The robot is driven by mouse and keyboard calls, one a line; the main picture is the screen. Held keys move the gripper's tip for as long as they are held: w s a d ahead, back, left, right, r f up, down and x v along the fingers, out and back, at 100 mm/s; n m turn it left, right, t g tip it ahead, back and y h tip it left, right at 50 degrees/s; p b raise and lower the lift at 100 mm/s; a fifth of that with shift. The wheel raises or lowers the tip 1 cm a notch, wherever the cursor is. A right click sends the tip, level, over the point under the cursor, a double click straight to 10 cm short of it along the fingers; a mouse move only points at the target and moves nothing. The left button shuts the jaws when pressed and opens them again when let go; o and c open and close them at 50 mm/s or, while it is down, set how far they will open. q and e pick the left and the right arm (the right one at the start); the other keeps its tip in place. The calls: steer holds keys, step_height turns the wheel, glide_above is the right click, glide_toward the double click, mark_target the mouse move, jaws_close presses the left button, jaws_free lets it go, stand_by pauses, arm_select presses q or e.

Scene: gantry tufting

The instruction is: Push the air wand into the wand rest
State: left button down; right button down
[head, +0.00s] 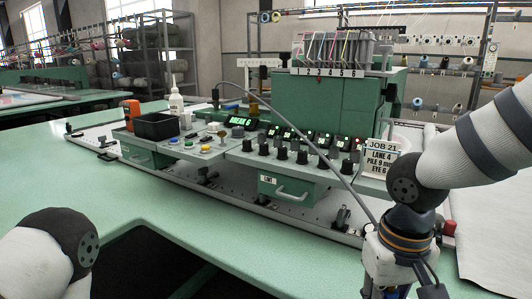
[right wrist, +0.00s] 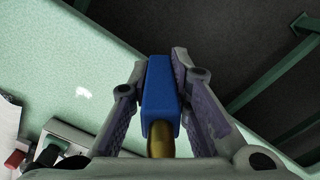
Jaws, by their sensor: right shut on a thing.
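The air wand (right wrist: 157,95) shows in the right wrist view as a blue block-shaped handle with a brass part at its lower end. My right gripper (right wrist: 160,85) is shut on it, with one finger on each side of the blue handle. In the head view my right wrist (head: 402,240) is at the lower right, over the table's front side, and hides the fingers and the wand. A thin grey hose (head: 300,135) arcs from the machine down to this wrist. I cannot make out the wand rest for certain. My left gripper is out of view.
The green tufting machine (head: 325,108) stands behind a control panel with knobs and lit displays. A job card (head: 380,160) stands near my right arm. A black bin (head: 156,126) and bottle (head: 176,105) are at left. The green table (head: 90,185) is clear at front left.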

steer(key=s+f+m, duration=0.1)
steer(key=s+f, duration=0.2)
steer(key=f, duration=0.1)
steer(key=w+a+r+n, duration=0.4)
steer(key=a+r+n, duration=0.45)
steer(key=a, duration=0.35)
steer(key=w+a+f+n, duration=0.3)
steer(key=f+n, duration=0.1)
steer(key=s+d+r+m, duration=0.5)
steer(key=d+r+m, duration=0.2)
steer(key=r, duration=0.2)
steer(key=w+a+m, duration=0.5)
steer(key=w+a, duration=0.2)
steer(key=a, duration=0.3)
steer(key=s+d+f+n, duration=0.1)
steer(key=d+f+n, duration=0.3)
steer(key=n, duration=0.5)
steer(key=s+d+f+n, duration=0.1)
steer(key=s+f+n, duration=0.1)
steer(key=f+n, duration=0.45)
steer(key=s+d+f+m, duration=0.1)
steer(key=s+d+m, duration=0.2)
steer(key=d+m, duration=0.3)
steer(key=s+d+f+m, duration=0.1)
steer(key=s+d+m, duration=0.1)
steer(key=d+m, duration=0.5)
steer(key=m, duration=0.3)
steer(key=shift+s+f, duration=0.4)
